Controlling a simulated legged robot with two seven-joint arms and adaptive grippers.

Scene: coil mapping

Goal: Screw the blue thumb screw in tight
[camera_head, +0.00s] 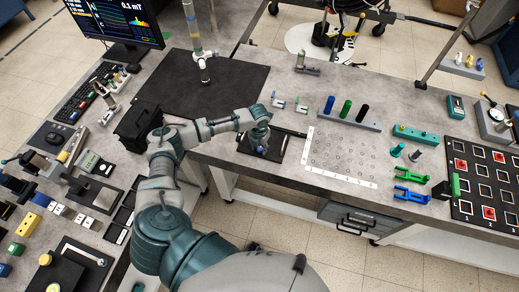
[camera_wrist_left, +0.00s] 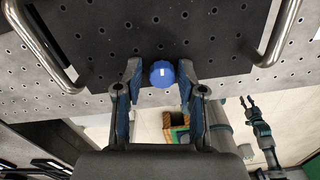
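The blue thumb screw (camera_wrist_left: 162,73) has a round knob with a white mark on top and sits at the edge of a dark perforated plate (camera_wrist_left: 110,35). My left gripper (camera_wrist_left: 160,70) is open, with one fingertip on each side of the knob. Narrow gaps seem to show between the knob and the fingers. In the head view my left gripper (camera_head: 261,142) points down over the small dark plate, and the blue screw (camera_head: 261,149) shows just below it. The screw's thread is hidden. What looks like my right gripper (camera_wrist_left: 249,103) hangs at the lower right, fingers apart and empty.
Metal handles (camera_wrist_left: 283,35) stand on both sides of the plate in the wrist view. A white-bordered hole grid (camera_head: 345,155) lies right of the plate, with a rack of coloured cylinders (camera_head: 347,113) behind it.

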